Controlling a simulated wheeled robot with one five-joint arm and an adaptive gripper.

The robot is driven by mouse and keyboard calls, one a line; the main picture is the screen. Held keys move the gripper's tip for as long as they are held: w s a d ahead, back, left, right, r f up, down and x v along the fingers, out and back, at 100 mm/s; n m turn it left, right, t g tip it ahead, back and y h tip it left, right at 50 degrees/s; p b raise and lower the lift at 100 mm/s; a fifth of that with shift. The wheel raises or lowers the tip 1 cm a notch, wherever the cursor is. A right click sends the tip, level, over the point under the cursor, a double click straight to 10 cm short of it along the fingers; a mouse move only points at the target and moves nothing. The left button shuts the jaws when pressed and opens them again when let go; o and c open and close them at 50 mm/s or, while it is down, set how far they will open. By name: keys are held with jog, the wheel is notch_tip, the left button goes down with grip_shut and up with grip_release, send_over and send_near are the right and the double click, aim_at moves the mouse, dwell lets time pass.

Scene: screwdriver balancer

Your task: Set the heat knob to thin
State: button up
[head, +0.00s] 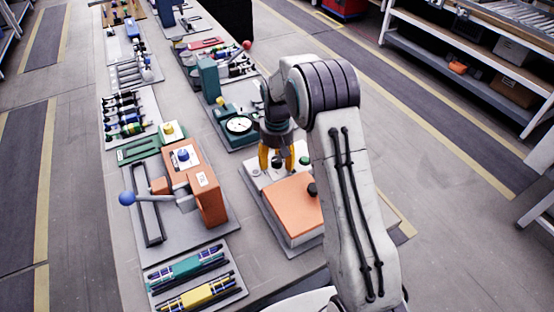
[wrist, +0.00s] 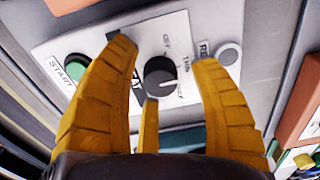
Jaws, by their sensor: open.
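The heat knob (wrist: 160,77) is a round dark dial with a white pointer line, on a white panel (wrist: 118,42) in the wrist view. The pointer faces roughly right in the picture, near or just below the word THIN; I cannot tell its exact setting. OFF is printed above the knob. My gripper (wrist: 165,75) has yellow fingers spread open on either side of the knob, with a third finger below it; contact is not clear.
On the panel, a green START button (wrist: 75,67) lies left of the knob and a grey button (wrist: 228,54) right of it. A dial gauge (head: 239,125) stands behind my gripper. An orange press with a blue-balled lever (head: 127,198) stands to the left.

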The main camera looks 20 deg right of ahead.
aim_at(277, 159)
notch_tip(277, 159, up, 12)
dwell(0.7)
dwell(0.5)
